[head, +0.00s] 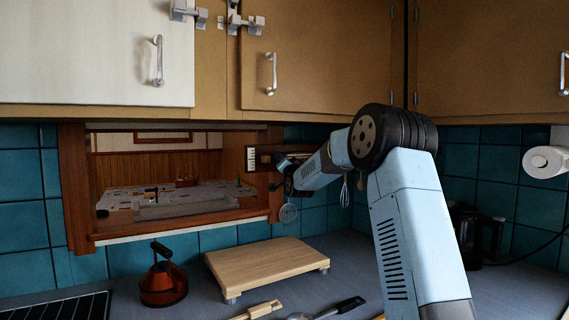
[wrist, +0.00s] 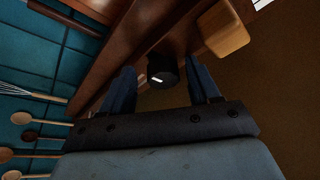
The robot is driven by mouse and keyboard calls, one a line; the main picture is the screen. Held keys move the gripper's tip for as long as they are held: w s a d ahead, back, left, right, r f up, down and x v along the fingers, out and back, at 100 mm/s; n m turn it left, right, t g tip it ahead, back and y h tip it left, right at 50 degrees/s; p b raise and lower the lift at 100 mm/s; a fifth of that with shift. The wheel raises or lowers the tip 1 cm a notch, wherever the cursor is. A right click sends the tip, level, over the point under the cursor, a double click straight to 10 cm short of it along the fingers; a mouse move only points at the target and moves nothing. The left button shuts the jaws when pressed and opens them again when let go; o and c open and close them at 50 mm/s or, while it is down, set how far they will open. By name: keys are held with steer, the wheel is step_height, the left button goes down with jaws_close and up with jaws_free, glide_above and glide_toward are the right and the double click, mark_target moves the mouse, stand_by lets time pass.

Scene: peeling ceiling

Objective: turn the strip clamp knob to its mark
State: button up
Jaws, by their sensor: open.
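The knob (wrist: 163,73) is a dark round cap with a short white line on its face, and it shows in the wrist view near the middle. The white line lies nearly level, tilted slightly. My gripper (wrist: 161,80) is open, with one dark blue finger on each side of the knob and a visible gap to both. I cannot tell whether the fingertips reach past its face. In the head view my gripper (head: 283,178) is at the right post of the wooden hatch; the knob is not distinguishable there. I cannot make out the target mark.
A wooden hatch frame (head: 75,190) opens in the teal tiled wall under brown cupboards (head: 320,55). A pale wooden block (wrist: 223,30) is close to the knob. A wooden board (head: 265,262) and a copper kettle (head: 163,283) stand on the counter.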

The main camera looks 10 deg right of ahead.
steer(key=shift+s, duration=0.15)
steer(key=v, duration=1.3)
steer(key=shift+s+f, duration=0.2)
steer(key=s+f+n+g, duration=0.2)
steer(key=s+f+g, duration=0.2)
steer(key=s, duration=1.3)
steer(key=s+f+n+g, duration=0.3)
steer(key=s+g, duration=0.3)
steer(key=s, duration=1.1)
steer(key=s+f+n+g+h, duration=0.1)
steer(key=s+f+g, duration=0.3)
steer(key=s, duration=1.2)
steer(key=shift+s+f+n+g, duration=0.3)
steer(key=shift+s+n+g, duration=0.1)
steer(key=shift+n+g, duration=0.4)
